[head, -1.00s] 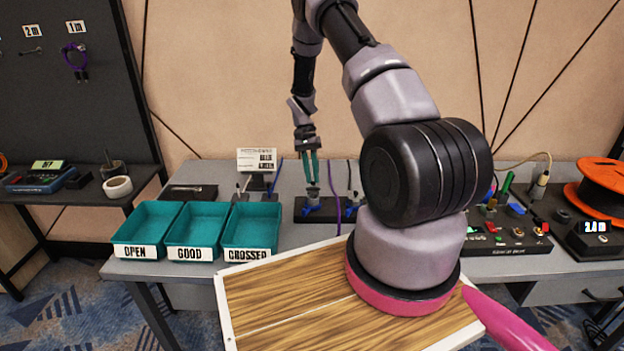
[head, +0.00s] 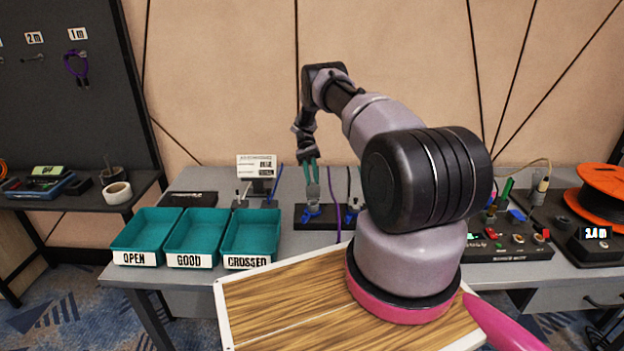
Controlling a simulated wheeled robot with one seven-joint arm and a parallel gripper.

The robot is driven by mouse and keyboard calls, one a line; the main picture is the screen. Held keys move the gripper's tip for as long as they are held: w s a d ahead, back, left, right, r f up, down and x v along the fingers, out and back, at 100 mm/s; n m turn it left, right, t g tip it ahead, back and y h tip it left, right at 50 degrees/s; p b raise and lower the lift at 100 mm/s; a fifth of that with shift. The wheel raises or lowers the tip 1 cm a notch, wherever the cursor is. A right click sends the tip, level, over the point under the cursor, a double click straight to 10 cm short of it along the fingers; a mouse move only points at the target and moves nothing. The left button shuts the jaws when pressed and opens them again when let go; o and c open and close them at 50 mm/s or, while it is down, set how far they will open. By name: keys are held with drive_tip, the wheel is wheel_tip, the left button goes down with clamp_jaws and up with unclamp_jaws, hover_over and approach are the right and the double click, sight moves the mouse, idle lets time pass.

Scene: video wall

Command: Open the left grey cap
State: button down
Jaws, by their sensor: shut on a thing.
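The left grey cap (head: 312,192) stands above a blue clamp-like part (head: 312,214) on a black base (head: 325,223) on the bench, left of the purple cable. My gripper (head: 312,181) points down from above, its green fingers shut on the top of the grey cap. At this size I cannot tell how far the cap is raised or tilted. A second blue part (head: 353,209) sits at the right of the same base, partly hidden by my arm.
Teal trays marked OPEN (head: 145,235), GOOD (head: 195,237) and CROSSED (head: 250,237) stand left. A purple cable (head: 334,205) runs close right of the cap. A small sign (head: 257,166) stands behind. An orange spool (head: 603,203) is far right.

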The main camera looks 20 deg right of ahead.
drive_tip(key=shift+f+g, duration=0.3)
drive_tip(key=shift+g, duration=0.1)
idle(0.3)
drive_tip(key=c, duration=0.8)
unclamp_jaws()
drive_tip(key=shift+r, duration=0.1)
wheel_tip(320, 180, up, 10)
